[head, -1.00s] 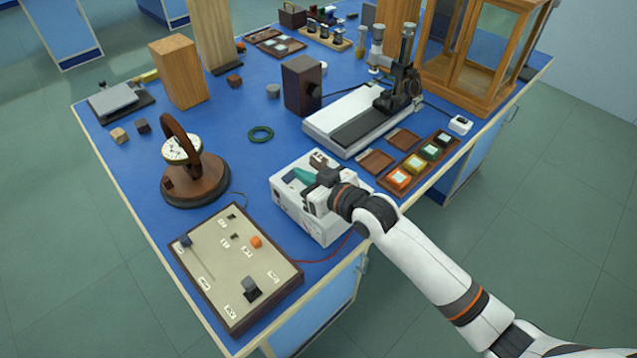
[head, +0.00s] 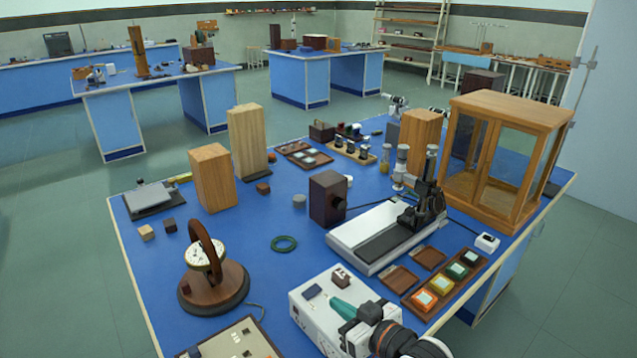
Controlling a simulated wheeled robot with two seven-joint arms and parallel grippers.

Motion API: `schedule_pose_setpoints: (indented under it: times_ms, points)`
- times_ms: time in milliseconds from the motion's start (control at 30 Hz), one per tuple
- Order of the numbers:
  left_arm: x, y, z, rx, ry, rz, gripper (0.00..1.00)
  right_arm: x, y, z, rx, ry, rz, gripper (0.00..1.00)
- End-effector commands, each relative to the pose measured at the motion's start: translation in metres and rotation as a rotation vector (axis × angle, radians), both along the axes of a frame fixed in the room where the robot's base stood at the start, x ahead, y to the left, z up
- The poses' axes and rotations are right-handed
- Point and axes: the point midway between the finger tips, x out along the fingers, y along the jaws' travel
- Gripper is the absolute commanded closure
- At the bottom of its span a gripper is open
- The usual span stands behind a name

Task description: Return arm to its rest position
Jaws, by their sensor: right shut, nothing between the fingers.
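My right gripper (head: 340,305) shows at the bottom of the head view, over the white box (head: 305,318) near the front of the blue bench. Its teal fingertips are together, with nothing seen between them. They point left across the box's top; I cannot tell whether they touch it. My right arm (head: 405,345) comes in from the bottom edge, mostly out of view. My left gripper is not in view.
A control panel (head: 235,343) lies left of the white box. A round dial on a wooden base (head: 215,288), a green ring (head: 284,244) and a tray of coloured blocks (head: 438,302) are around it. A glass-sided cabinet (head: 510,150) stands at right.

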Motion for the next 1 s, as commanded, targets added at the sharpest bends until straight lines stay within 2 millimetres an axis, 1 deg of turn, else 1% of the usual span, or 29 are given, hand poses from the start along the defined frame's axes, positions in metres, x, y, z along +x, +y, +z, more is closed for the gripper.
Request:
schedule_pose_setpoints:
  times_ms: [67, 167, 200, 267, 300, 367, 400, 500, 600, 800, 867, 1000]
  points:
    - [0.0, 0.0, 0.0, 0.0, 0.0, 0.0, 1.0, -0.012, -0.001, -0.01, -0.016, 0.041, -0.013, 1.0]
    - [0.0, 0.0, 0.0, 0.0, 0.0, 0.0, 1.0, -0.039, -0.01, -0.033, -0.073, 0.143, -0.056, 1.0]
    - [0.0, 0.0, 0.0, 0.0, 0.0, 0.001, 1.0, -0.055, -0.018, -0.044, -0.105, 0.2, -0.081, 1.0]
    - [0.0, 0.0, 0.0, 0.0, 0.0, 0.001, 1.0, -0.079, -0.031, -0.06, -0.153, 0.29, -0.123, 1.0]
    - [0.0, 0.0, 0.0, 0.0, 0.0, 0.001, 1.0, -0.095, -0.041, -0.069, -0.187, 0.349, -0.152, 1.0]
    - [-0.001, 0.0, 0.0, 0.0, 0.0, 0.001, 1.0, -0.118, -0.056, -0.081, -0.232, 0.429, -0.191, 1.0]
    - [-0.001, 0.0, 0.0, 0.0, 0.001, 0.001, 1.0, -0.132, -0.065, -0.088, -0.259, 0.481, -0.215, 1.0]
    - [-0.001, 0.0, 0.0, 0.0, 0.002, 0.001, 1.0, -0.165, -0.086, -0.1, -0.316, 0.594, -0.269, 1.0]
    - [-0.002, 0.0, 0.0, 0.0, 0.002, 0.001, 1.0, -0.195, -0.103, -0.108, -0.363, 0.691, -0.312, 1.0]
    - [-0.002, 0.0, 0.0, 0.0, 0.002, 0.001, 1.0, -0.25, -0.132, -0.116, -0.436, 0.866, -0.389, 1.0]
    - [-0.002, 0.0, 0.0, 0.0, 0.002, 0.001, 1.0, -0.266, -0.14, -0.116, -0.456, 0.917, -0.41, 1.0]
    - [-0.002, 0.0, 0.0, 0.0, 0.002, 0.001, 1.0, -0.256, -0.138, -0.148, -0.465, 0.93, -0.405, 1.0]
